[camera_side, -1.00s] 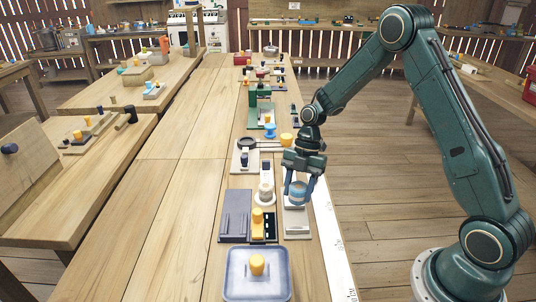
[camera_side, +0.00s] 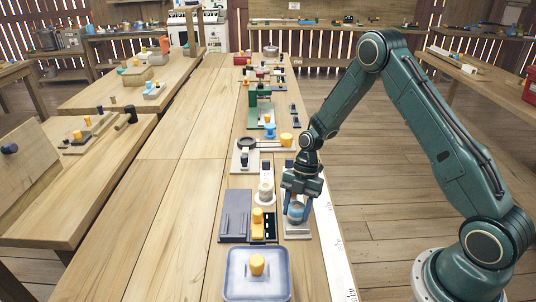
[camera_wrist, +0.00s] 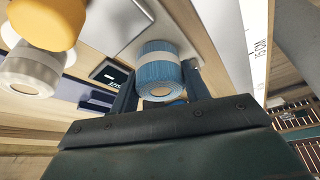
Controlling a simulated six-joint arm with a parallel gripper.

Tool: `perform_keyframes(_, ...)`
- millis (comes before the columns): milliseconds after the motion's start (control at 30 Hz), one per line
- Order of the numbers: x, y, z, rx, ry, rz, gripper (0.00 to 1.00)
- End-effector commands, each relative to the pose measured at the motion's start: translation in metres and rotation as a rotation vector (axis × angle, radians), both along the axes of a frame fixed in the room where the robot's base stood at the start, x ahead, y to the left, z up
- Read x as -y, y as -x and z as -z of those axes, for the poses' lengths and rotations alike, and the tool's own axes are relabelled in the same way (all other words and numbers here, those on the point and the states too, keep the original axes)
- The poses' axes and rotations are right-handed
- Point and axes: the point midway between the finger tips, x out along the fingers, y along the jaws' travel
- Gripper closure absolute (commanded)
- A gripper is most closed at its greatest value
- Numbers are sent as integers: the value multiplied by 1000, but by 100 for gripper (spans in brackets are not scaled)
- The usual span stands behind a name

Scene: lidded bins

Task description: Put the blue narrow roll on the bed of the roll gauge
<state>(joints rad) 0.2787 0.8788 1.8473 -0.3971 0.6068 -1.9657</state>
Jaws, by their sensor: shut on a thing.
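My gripper (camera_side: 297,212) is shut on the blue narrow roll (camera_wrist: 158,72), a ribbed blue roll with a pale band. In the side view the roll (camera_side: 296,212) shows between the fingertips, partly hidden by them. The roll is over a pale grey plate with a raised block (camera_side: 297,231), which looks like the roll gauge. The plate (camera_wrist: 196,24) also shows behind the roll in the wrist view. I cannot tell whether the roll touches its bed.
A white roll (camera_side: 265,193) stands just left of the plate. A white ruler strip (camera_side: 336,245) runs along the right edge.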

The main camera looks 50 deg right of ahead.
Motion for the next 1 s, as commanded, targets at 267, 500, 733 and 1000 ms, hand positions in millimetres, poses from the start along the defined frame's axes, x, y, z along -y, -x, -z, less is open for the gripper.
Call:
perform_keyframes(267, 0, 0, 1, 2, 1, -1, 76)
perform_keyframes(500, 0, -1, 4, 2, 0, 1, 44)
perform_keyframes(733, 0, 0, 4, 2, 0, 1, 32)
perform_keyframes(1000, 0, 0, 1, 2, 1, -1, 32)
